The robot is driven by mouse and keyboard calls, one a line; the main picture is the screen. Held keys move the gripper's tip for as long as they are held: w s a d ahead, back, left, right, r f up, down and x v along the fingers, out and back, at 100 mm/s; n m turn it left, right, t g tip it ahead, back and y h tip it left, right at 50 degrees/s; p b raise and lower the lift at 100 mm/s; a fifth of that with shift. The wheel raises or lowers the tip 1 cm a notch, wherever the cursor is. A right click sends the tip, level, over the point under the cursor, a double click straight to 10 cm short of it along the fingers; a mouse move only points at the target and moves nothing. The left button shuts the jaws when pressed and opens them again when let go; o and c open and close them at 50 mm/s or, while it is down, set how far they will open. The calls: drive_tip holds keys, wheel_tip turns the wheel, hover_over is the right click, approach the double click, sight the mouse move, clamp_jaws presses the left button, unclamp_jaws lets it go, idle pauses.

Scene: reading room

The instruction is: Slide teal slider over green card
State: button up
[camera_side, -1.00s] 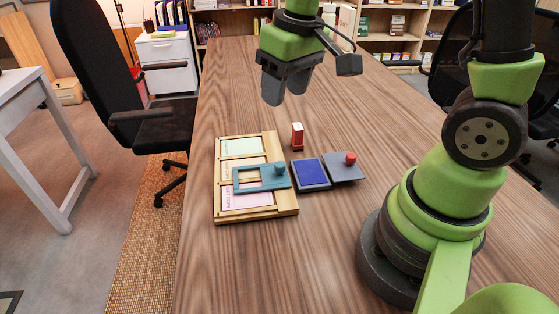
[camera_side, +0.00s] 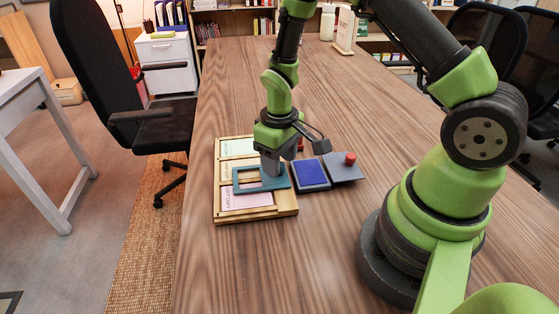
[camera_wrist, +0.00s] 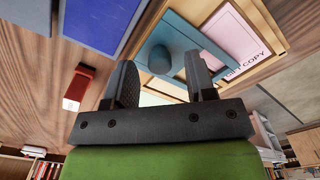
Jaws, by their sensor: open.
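The teal slider (camera_side: 282,181), a flat frame with a window and a round knob, lies across the wooden card tray (camera_side: 262,212). Its window is over the middle of the tray, between the green card (camera_side: 236,147) at the far end and the pink card (camera_side: 247,202) at the near end. The slider also shows in the wrist view (camera_wrist: 205,45). My gripper (camera_side: 270,168) is low over the knob end of the slider. In the wrist view the open fingers (camera_wrist: 160,64) stand on either side of the teal knob; contact cannot be told.
A blue pad (camera_side: 311,173) and a dark plate with a red knob (camera_side: 350,159) lie right of the tray. A red block with a white end (camera_wrist: 80,88) stands close by, mostly hidden behind my gripper in the side view.

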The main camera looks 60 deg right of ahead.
drive_tip(key=shift+f, duration=0.5)
drive_tip(key=shift+c, duration=0.3)
clamp_jaws()
drive_tip(key=w+d, duration=0.9)
drive_tip(key=shift+o, duration=0.3)
unclamp_jaws()
drive_tip(key=shift+r, duration=0.15)
wheel_tip(320, 180, up, 10)
